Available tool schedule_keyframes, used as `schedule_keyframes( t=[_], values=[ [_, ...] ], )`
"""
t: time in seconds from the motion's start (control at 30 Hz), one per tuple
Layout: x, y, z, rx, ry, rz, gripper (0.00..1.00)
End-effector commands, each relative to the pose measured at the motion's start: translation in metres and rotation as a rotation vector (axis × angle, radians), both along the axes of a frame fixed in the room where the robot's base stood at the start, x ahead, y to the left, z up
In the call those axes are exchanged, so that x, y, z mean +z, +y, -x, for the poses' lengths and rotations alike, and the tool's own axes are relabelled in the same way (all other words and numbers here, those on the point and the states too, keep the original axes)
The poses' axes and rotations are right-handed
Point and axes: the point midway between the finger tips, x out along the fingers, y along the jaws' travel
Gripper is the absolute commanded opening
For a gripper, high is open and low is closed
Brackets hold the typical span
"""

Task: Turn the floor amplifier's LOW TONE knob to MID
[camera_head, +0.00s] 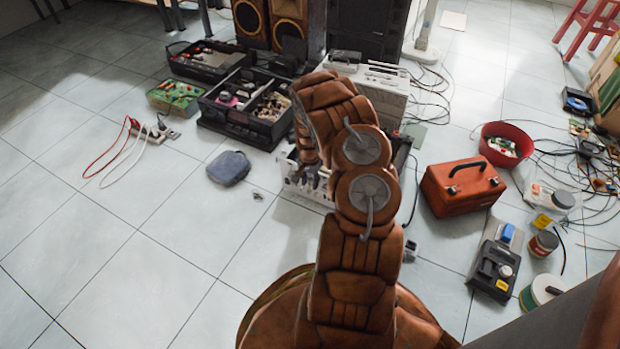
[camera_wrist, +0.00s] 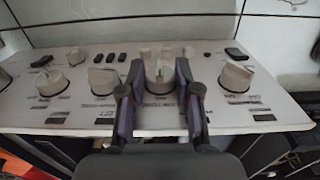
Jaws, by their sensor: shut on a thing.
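The floor amplifier (camera_head: 303,188) has a pale panel with several knobs, and my arm hides much of it in the head view. In the wrist view its pale panel (camera_wrist: 60,105) fills the middle. My gripper (camera_wrist: 160,78) is over the panel, with one dark finger on each side of a light round knob (camera_wrist: 159,68), shut on it. The knob has a raised pointer ridge. Its label lies below between the fingers and is too blurred to read, so I cannot tell its setting.
Other knobs stand on both sides, left (camera_wrist: 103,77) and right (camera_wrist: 235,75). On the floor are a red toolbox (camera_head: 462,186), a red bowl (camera_head: 505,145), a grey pouch (camera_head: 229,168) and opened black equipment (camera_head: 245,107). Cables lie at right. Tiles at left front are clear.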

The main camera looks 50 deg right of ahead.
Motion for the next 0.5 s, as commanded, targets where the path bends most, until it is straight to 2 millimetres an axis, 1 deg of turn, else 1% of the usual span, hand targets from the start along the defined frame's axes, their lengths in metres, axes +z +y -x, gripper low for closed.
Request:
schedule_keyframes(
  t=[0.03, 0.43, 0.47, 0.5],
  values=[
    [0.0027, 0.0009, -0.0015, 0.001, -0.006, -0.001, 0.0],
    [0.0003, 0.0006, -0.0011, 0.001, -0.011, 0.0, 0.0],
    [0.0003, 0.0007, -0.001, 0.002, -0.011, 0.0, 0.34],
    [0.0003, 0.0007, -0.001, 0.002, -0.011, 0.0, 0.38]
  ],
)
